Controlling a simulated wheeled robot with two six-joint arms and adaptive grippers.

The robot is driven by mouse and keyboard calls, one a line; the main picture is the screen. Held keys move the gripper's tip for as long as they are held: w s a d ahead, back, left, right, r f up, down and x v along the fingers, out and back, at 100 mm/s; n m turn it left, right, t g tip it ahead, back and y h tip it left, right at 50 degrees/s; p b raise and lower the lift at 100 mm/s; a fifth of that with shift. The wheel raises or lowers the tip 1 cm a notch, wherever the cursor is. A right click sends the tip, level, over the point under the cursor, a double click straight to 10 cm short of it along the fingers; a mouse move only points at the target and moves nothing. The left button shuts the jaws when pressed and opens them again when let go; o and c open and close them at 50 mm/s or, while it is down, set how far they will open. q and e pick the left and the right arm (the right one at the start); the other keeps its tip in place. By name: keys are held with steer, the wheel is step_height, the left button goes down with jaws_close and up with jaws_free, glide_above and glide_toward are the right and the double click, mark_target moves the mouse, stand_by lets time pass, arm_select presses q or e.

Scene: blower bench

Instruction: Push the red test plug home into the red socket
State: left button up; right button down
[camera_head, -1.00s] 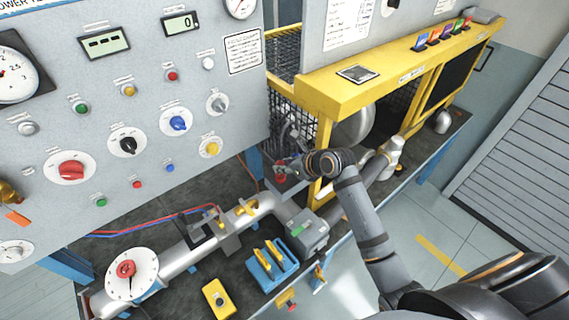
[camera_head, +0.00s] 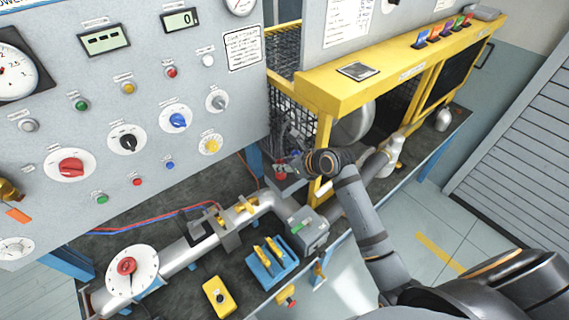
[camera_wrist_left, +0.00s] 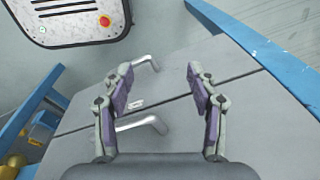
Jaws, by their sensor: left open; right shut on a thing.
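My right gripper (camera_head: 290,166) is at the middle of the head view, by the cage's lower left corner. It is shut on a small red piece, which I take to be the red test plug (camera_head: 281,175). The plug is mostly hidden by the fingers, and a grey block lies just below it. I cannot make out the red socket apart from the plug, nor how deep the plug sits. My left gripper (camera_wrist_left: 160,88) is open and empty in the left wrist view, above grey drawer fronts.
A grey control panel (camera_head: 110,100) with knobs stands at the left. A yellow-framed cage (camera_head: 325,130) is close beside my right gripper. A metal pipe (camera_head: 190,250), a blue block with yellow handles (camera_head: 270,262) and a yellow box (camera_head: 219,297) are on the bench.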

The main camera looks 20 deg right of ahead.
steer(key=shift+f, duration=0.25)
steer(key=c, duration=1)
jaws_free()
steer(key=shift+s, duration=0.1)
steer(key=v, duration=0.7)
steer(key=shift+s+d+r, duration=0.1)
steer(key=shift+s+r, duration=0.05)
